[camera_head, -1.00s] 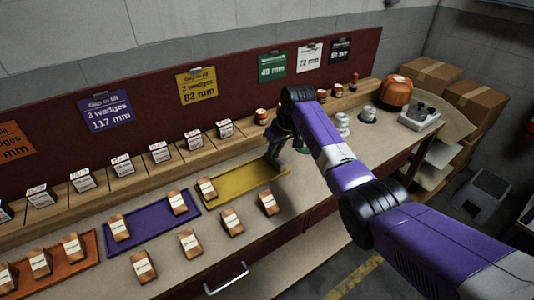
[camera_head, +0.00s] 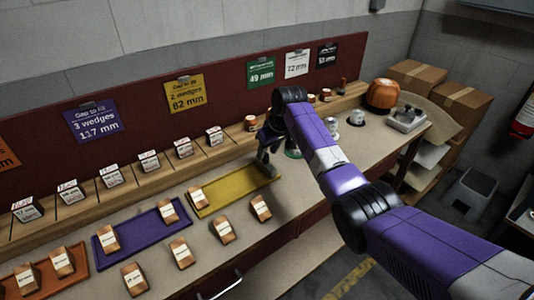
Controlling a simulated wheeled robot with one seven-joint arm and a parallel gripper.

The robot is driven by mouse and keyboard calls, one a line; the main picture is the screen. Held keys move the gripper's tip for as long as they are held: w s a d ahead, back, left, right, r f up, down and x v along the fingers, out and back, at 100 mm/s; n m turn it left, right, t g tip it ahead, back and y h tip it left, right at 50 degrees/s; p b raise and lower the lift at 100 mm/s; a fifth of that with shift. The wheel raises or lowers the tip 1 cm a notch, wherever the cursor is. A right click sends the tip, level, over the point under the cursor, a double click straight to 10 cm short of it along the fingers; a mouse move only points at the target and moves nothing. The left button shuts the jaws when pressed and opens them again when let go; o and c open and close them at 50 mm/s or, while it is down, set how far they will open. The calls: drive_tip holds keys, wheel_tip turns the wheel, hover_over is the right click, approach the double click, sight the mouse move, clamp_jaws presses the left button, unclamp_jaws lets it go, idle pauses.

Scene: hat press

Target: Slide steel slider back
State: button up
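My gripper (camera_head: 267,167) points down at the right end of the yellow tray (camera_head: 240,188) on the workbench. Its fingers are small and dark, and partly blend with what lies around them, so I cannot tell whether they are open or shut. I cannot make out a steel slider clearly; it may be hidden at my gripper. One wooden wedge (camera_head: 198,197) sits at the left end of the yellow tray.
A purple tray (camera_head: 138,227) and an orange tray (camera_head: 80,259) with wedges lie to the left. Several loose wedges, one here (camera_head: 260,208), lie in front. Labelled blocks (camera_head: 149,160) line the back ledge. An orange hat form (camera_head: 382,94) stands right.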

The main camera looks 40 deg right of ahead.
sight(272, 167)
drive_tip(key=v, duration=0.6)
idle(0.4)
